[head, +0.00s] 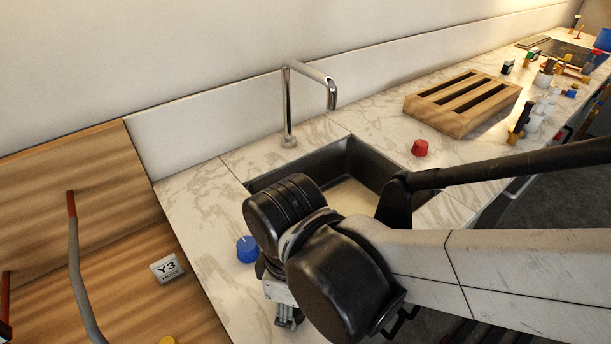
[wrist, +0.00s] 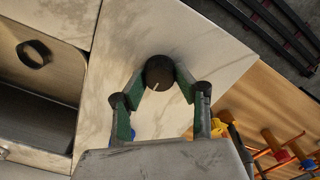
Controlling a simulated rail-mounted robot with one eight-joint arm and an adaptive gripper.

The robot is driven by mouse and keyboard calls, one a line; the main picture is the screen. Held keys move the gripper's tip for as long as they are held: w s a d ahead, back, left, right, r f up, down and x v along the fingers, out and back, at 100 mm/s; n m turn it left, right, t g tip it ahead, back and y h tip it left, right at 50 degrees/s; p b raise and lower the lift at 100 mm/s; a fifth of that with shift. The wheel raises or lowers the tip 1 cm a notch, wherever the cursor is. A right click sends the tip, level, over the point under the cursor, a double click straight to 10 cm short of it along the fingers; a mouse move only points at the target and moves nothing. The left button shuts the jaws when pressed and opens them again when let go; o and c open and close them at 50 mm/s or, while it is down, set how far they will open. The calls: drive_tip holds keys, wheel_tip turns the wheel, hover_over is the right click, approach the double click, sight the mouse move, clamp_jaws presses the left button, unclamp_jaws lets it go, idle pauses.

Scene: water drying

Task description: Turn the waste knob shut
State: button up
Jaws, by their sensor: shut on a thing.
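A round black knob (wrist: 159,72) with a short white line on its top, taken as the waste knob, is on the marble counter beside the sink. My gripper (wrist: 160,78) is shut on it in the wrist view, with one green-padded finger on each side. The white line points down and slightly left in that view. In the head view my gripper (head: 284,317) is low over the front of the counter, and the arm hides the black knob. The sink (head: 351,158) is dark with a pale floor, and its drain ring (wrist: 34,54) shows in the wrist view.
A blue knob (head: 247,249) stands left of my arm and a red knob (head: 420,147) right of the sink. A tall faucet (head: 288,105) rises behind the basin. A slatted wooden rack (head: 463,101) and several small items fill the right counter.

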idle(0.4)
drive_tip(key=o, duration=1.1)
wheel_tip(320, 180, up, 12)
idle(0.6)
drive_tip(key=w+d+m+t, duration=0.2)
drive_tip(key=d+m, duration=0.3)
drive_tip(key=d, duration=0.3)
drive_tip(key=w+d+f+m+t, duration=0.1)
drive_tip(key=w+d+m, duration=0.3)
drive_tip(key=d, duration=0.4)
drive_tip(key=w+d+m+t, duration=0.3)
drive_tip(key=d+m, duration=0.3)
drive_tip(key=d, duration=0.2)
drive_tip(key=shift+d+f+m+t, duration=0.3)
drive_tip(key=shift+m+t, duration=0.1)
drive_tip(key=shift+t, duration=0.1)
